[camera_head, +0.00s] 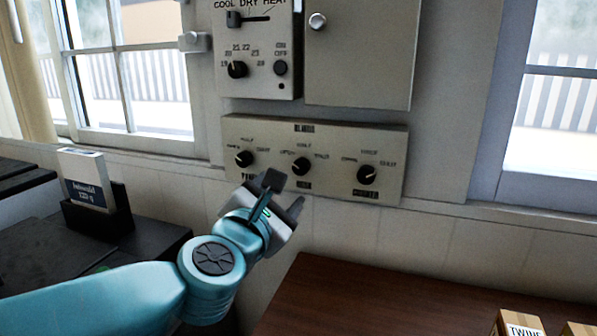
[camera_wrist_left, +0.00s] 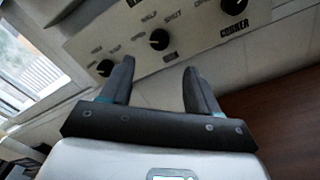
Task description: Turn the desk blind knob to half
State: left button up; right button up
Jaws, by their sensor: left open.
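A cream blinds panel (camera_head: 330,142) on the wall carries three black knobs in a row. The middle knob (camera_head: 300,166) has a short label under it that looks like "DESK"; it also shows in the left wrist view (camera_wrist_left: 159,39). Marks for settings, including "HALF" and "SHUT", surround it. I cannot tell its exact pointer setting. My left gripper (camera_head: 283,193) is open and empty, just below and in front of the middle knob, apart from it. In the left wrist view its fingertips (camera_wrist_left: 160,75) point up toward that knob. My right gripper is not in view.
A left knob (camera_head: 244,159) and a right knob (camera_head: 366,174), labelled "CORNER", flank the middle one. A heating control box (camera_head: 258,50) and a closed cabinet (camera_head: 358,55) are above. A brown table (camera_head: 400,295) with boxes (camera_head: 520,324) is below right.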

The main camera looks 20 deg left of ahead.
aim_at(300, 168)
pick_arm(q)
jog(key=w+p, duration=0.1)
jog(key=w, duration=0.9)
jog(key=shift+r, duration=0.1)
jog(key=c, duration=1)
